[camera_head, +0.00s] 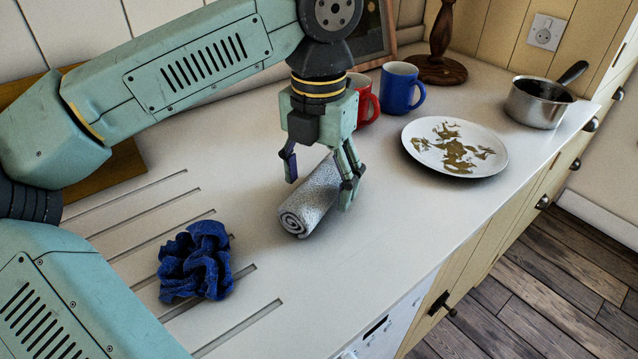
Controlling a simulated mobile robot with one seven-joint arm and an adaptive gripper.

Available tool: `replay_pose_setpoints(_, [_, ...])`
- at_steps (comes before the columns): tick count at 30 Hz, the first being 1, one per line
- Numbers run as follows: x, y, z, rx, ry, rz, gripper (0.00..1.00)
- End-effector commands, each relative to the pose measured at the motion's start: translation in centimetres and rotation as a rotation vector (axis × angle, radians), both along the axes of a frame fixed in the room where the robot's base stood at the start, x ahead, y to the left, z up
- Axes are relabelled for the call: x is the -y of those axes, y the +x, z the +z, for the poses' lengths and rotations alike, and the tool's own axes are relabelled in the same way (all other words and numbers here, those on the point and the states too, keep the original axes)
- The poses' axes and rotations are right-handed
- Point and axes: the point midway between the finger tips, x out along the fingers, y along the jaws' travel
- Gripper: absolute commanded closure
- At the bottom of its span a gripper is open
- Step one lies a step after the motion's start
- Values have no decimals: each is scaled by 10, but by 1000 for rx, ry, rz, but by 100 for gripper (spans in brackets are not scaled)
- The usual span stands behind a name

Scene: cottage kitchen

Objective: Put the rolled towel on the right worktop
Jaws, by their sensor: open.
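The rolled towel (307,207) is a grey, textured roll lying on its side on the white worktop (390,235). Its spiral end faces the front left. My gripper (318,190) is above the worktop at the towel with its fingers pointing down. The fingers are open, one to the left of the roll and the other at its right side. The far end of the towel is partly hidden behind the right finger. I cannot tell whether a finger touches the towel.
A crumpled blue cloth (195,264) lies at the left on grooves. A dirty plate (455,130), a saucepan (537,103), a blue mug (402,88) and a red mug (363,101) stand farther back. The worktop's front edge drops to cabinets at the right.

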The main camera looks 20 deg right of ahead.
Motion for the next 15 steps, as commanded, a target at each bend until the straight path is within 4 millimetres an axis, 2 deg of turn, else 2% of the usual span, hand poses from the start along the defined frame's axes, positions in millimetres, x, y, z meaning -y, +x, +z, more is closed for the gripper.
replay_pose_setpoints(9, [1, 0, 69, 4, -1, 0, 30])
replay_pose_setpoints(15, [1, 0, 98, 1, -1, 0, 30])
